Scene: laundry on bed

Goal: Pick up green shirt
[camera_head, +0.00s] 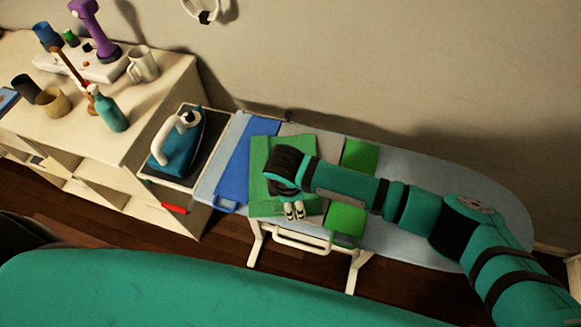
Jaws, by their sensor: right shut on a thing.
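A green shirt (267,170), folded flat, lies on the ironing board (450,200), left of its middle. My right arm reaches in from the right across the board. My right gripper (293,212) points down at the front edge of this shirt and is shut on it. The wrist hides part of the shirt and most of the grip. The shirt still looks flat on the board. More green cloth (347,220) shows to the right, partly hidden behind my forearm. My left gripper is not in view.
A blue cloth (240,170) lies left of the green shirt. A teal iron (178,142) stands on the rest at the board's left end. A white cabinet (175,85) with bottles and cups stands at left. The board's right end is bare beyond my arm.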

